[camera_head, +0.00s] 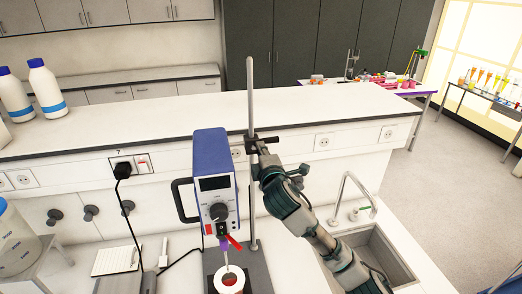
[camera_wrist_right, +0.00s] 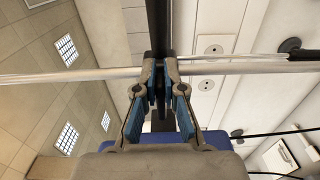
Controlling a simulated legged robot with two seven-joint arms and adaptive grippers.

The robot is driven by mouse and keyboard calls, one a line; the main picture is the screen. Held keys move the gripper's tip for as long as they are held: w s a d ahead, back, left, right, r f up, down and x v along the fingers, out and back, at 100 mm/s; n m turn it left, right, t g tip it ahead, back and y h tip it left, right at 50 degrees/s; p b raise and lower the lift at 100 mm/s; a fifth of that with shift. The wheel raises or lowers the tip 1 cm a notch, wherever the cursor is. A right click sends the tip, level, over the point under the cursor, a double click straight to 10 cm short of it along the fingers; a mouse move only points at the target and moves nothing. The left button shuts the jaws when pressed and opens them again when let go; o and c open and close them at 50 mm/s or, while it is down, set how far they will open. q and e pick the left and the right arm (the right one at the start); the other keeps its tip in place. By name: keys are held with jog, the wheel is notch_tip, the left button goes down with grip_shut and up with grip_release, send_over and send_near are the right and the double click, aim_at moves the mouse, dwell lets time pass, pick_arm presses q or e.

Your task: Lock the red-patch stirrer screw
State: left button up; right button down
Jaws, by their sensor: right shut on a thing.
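The stirrer (camera_head: 214,180) is a blue and white box with a dark display and a knob, mounted beside an upright metal rod (camera_head: 251,100). A red piece (camera_head: 235,243) shows at its lower front. A dark clamp (camera_head: 266,141) sits on the rod at the stirrer's upper right. My right gripper (camera_head: 262,160) is at the clamp, just right of the rod. In the right wrist view its fingers (camera_wrist_right: 158,72) are shut on a small dark part, likely the clamp screw, beside the rod (camera_wrist_right: 240,68). The fingers hide most of that part. My left gripper is out of view.
A cup (camera_head: 229,281) with red contents stands below the stirrer. A sink (camera_head: 375,255) with a tap is at the right. White bottles (camera_head: 46,90) stand on the raised shelf (camera_head: 200,117) behind. A notepad (camera_head: 115,260) and black cables lie at the left.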

jog(key=shift+r, duration=0.1)
jog(key=c, duration=1.3)
grip_release()
jog(key=shift+s, duration=0.1)
jog(key=shift+o, duration=0.2)
jog(key=shift+s, duration=0.15)
jog(key=s+d, duration=0.2)
jog(key=s, duration=0.9)
jog(key=shift+s+d, duration=0.15)
jog(key=shift+s, duration=0.15)
